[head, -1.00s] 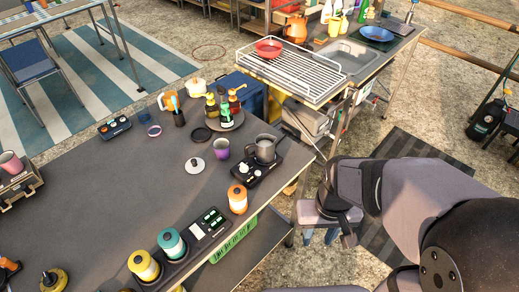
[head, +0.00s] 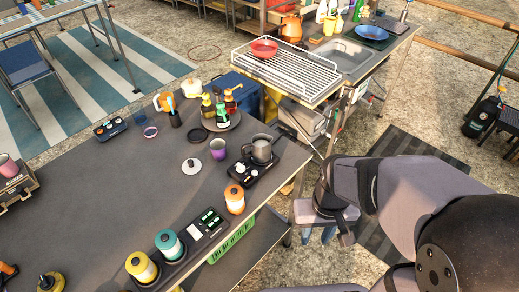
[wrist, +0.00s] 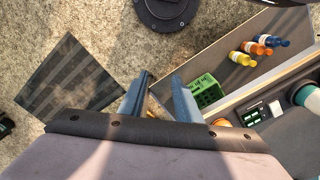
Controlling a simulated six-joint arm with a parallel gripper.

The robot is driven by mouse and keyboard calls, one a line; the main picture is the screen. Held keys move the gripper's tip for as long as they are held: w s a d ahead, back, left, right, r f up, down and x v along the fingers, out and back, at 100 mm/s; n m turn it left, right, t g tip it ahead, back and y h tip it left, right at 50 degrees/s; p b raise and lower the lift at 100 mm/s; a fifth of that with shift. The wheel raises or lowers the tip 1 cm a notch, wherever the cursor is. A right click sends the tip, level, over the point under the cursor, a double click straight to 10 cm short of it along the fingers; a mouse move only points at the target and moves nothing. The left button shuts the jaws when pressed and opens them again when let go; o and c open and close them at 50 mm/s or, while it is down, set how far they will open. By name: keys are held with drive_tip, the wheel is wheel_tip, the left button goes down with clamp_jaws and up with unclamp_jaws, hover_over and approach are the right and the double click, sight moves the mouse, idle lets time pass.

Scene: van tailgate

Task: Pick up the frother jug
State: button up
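The frother jug, a grey metal jug (head: 262,150) with a handle, stands upright on a black appliance (head: 253,171) with knobs, near the right edge of the dark table. My gripper (head: 318,236) is beyond that edge, to the right of and lower in the picture than the jug, apart from it. In the wrist view my gripper (wrist: 160,88) has its two blue-grey fingers apart with nothing between them. The jug does not show in the wrist view.
Near the jug are a purple cup (head: 218,149), a white lid (head: 191,166), an orange-and-white bottle (head: 235,199) and a round tray (head: 232,124) of pump bottles. A wire rack (head: 290,68) stands behind. The table's middle is clear.

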drive_tip(key=shift+c, duration=0.8)
